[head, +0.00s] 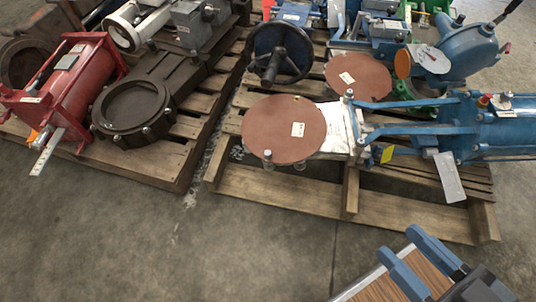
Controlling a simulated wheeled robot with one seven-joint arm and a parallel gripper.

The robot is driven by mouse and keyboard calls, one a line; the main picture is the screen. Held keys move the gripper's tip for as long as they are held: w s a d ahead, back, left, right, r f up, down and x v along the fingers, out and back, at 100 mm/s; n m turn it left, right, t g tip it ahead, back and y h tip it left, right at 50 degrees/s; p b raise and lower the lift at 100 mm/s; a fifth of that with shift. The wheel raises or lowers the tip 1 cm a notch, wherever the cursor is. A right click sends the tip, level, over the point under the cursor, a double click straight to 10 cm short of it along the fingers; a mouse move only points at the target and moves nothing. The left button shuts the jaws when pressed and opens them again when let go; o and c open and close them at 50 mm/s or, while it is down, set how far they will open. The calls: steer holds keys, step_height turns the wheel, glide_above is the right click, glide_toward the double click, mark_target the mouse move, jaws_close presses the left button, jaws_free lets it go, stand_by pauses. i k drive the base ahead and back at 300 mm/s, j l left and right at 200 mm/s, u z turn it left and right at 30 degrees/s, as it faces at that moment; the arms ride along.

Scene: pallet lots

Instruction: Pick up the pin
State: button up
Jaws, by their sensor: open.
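I cannot surely tell which thing is the pin. A small grey upright peg (268,156) stands at the front edge of a reddish-brown disc (284,128) on the right pallet. Another small dark peg (349,95) shows near the white plate right of that disc. My gripper (398,244) shows at the bottom right with two blue fingers apart. It is open with nothing seen between the fingers. It is in front of the right pallet in the picture, clearly apart from both pegs.
The right wooden pallet (280,192) holds a blue valve with long arms (420,130), a second brown disc (358,76) and a dark handwheel (279,54). The left pallet (140,165) holds red and dark machine parts.

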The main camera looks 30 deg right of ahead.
mark_target(267, 153)
steer(key=i+j+z, duration=0.25)
steer(key=j, duration=0.4)
steer(key=i+j+z, duration=0.25)
steer(key=j, duration=0.4)
steer(key=j+z, duration=0.25)
steer(key=j, duration=0.4)
steer(key=j+z, duration=0.2)
steer(key=j, duration=0.55)
